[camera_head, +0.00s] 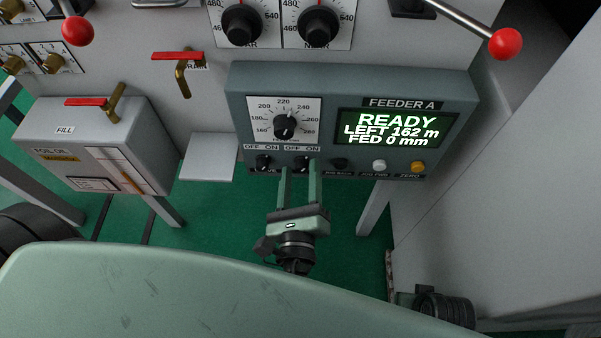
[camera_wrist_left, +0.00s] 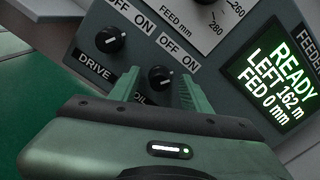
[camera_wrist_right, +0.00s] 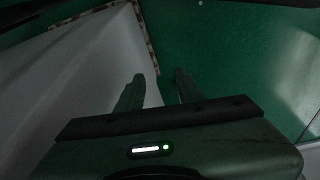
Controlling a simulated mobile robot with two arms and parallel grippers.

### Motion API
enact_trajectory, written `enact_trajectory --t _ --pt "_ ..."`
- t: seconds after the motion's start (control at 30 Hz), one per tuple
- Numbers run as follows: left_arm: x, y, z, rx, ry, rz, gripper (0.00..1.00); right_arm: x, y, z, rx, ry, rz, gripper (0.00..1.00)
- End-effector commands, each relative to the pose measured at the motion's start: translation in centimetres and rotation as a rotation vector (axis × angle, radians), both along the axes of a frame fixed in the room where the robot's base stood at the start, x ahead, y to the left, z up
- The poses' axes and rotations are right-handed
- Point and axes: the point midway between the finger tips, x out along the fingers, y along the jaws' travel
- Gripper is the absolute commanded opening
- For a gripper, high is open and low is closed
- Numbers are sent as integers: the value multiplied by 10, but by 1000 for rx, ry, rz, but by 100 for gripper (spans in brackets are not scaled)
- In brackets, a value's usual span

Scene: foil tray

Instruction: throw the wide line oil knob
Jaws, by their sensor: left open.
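The oil knob (camera_head: 301,164) is a small black rotary knob under an OFF ON label on the feeder panel's lower edge. In the left wrist view the oil knob (camera_wrist_left: 161,78) sits between my left fingertips, its label partly covered by a finger; its exact setting is hard to read. My left gripper (camera_head: 300,168) is open, one finger on each side of the knob, with gaps visible; it also shows in the left wrist view (camera_wrist_left: 158,88). My right gripper (camera_wrist_right: 157,82) is open and empty, away from the panel above the green floor.
The similar drive knob (camera_head: 263,163) is close on the left. A black button (camera_head: 340,164), white button (camera_head: 379,166) and orange button (camera_head: 417,167) line up on the right. The display (camera_head: 397,129) reads READY. A feed dial (camera_head: 285,127) is above.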

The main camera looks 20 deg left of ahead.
Motion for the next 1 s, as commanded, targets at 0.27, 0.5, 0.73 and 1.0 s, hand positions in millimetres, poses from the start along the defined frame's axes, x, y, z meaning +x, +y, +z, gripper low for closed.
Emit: enact_trajectory --t 0.27,0.5,0.73,1.0 --pt "0 0 0 0 0 0 31 0 0 0 1 0 0 36" --pt "0 0 0 -1 1 0 0 0 0 0 1 0 0 36" --pt "0 0 -1 -35 -10 -1 0 0 1 -1 1 2 0 36" --pt "0 0 -3 -185 -54 -2 0 2 -1 29 1 -19 -2 36"
